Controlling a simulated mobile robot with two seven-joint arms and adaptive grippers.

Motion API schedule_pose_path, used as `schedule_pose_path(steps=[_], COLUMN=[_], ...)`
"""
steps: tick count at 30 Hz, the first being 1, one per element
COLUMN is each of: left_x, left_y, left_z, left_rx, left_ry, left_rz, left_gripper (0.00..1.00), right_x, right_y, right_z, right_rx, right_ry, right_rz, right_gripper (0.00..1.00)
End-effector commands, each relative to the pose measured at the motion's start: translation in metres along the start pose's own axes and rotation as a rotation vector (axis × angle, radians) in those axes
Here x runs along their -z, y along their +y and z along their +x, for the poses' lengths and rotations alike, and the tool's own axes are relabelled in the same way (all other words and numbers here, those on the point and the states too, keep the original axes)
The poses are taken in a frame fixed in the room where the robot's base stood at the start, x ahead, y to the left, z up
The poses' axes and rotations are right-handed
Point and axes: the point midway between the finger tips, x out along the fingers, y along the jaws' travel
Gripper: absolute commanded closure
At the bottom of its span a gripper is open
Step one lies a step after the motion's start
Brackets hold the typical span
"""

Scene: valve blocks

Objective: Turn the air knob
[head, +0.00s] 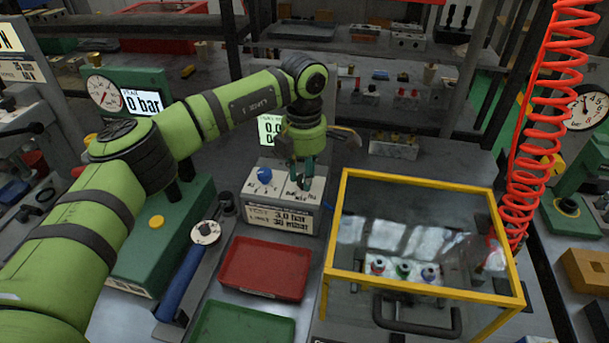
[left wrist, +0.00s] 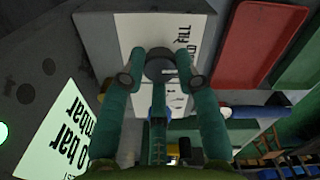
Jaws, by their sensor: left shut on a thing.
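A control box (head: 285,213) with a pale sloped top stands on the bench in the middle of the head view. A blue knob (head: 264,175) is on the left of its top. My left gripper (head: 302,181) points down at the right of the top and hides what it holds there. In the left wrist view my left gripper's fingers (left wrist: 160,76) are on both sides of a dark round knob, the air knob (left wrist: 160,64), shut on it. Lettering beside it partly reads FILL. The knob's pointer direction cannot be made out. My right gripper is not in view.
A yellow-framed clear guard (head: 430,186) stands close on the right, with several coloured buttons behind its panel. A red tray (head: 265,268) and a green tray (head: 243,328) lie in front. A green gauge stand (head: 150,78) showing 0 bar is at left. A red coiled hose (head: 535,130) hangs at right.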

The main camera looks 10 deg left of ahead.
Motion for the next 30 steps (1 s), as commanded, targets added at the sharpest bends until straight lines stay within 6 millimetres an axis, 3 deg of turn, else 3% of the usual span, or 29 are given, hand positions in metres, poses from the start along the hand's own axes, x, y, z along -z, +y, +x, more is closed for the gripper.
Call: schedule_pose_path(steps=[18, 30], left_x=[0.002, 0.002], left_y=[0.000, -0.002], left_z=[0.002, 0.002], left_rx=[0.000, 0.001], left_ry=[0.007, 0.009], left_rz=[-0.550, -0.729], left_gripper=[1.00, 1.00], right_x=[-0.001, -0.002], right_y=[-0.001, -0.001], right_z=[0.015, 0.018], right_rx=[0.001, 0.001], right_ry=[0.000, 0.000], right_rz=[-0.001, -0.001], right_gripper=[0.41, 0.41])
